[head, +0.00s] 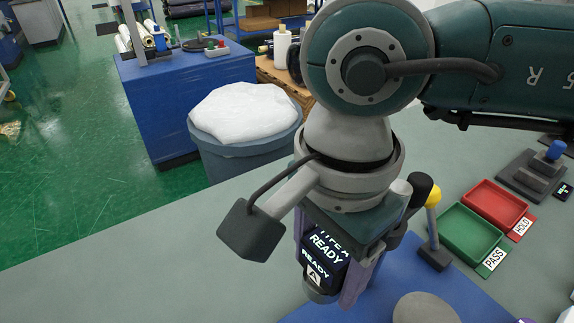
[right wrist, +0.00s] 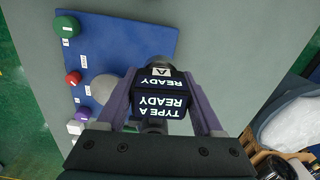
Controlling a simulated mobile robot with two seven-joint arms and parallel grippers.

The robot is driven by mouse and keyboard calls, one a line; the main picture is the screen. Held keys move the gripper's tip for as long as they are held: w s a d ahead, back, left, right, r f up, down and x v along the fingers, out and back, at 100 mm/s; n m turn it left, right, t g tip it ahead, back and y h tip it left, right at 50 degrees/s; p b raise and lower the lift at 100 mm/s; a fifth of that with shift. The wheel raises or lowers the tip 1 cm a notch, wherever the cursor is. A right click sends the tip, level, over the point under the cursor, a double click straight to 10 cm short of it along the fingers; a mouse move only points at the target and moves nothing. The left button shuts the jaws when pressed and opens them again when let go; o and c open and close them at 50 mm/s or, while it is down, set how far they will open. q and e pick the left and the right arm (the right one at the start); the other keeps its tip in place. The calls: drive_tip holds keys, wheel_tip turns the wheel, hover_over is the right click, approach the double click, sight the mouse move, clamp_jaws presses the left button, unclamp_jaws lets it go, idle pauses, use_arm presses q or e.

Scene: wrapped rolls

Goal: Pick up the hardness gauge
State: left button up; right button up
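The hardness gauge (head: 322,262) is a dark block with lit screens reading READY and a label A. In the right wrist view the gauge (right wrist: 160,98) sits between the two purple-grey fingers, and its screen reads TYPE A READY. My right gripper (head: 335,285) points down and is shut on the gauge, with a finger against each side. The gauge appears upright; its foot is partly hidden, and I cannot tell how far it is above the table. My left gripper is not in view.
A blue mat (head: 452,291) holds a grey disc (head: 425,307) and green (right wrist: 66,27), red (right wrist: 74,78) and purple (right wrist: 83,112) pieces. A yellow-knobbed stand (head: 433,220), a green PASS tray (head: 470,232) and a red HOLD tray (head: 495,204) stand right. The table's left is clear.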

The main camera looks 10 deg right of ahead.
clamp_jaws()
idle(0.3)
drive_tip(key=shift+r, duration=0.15)
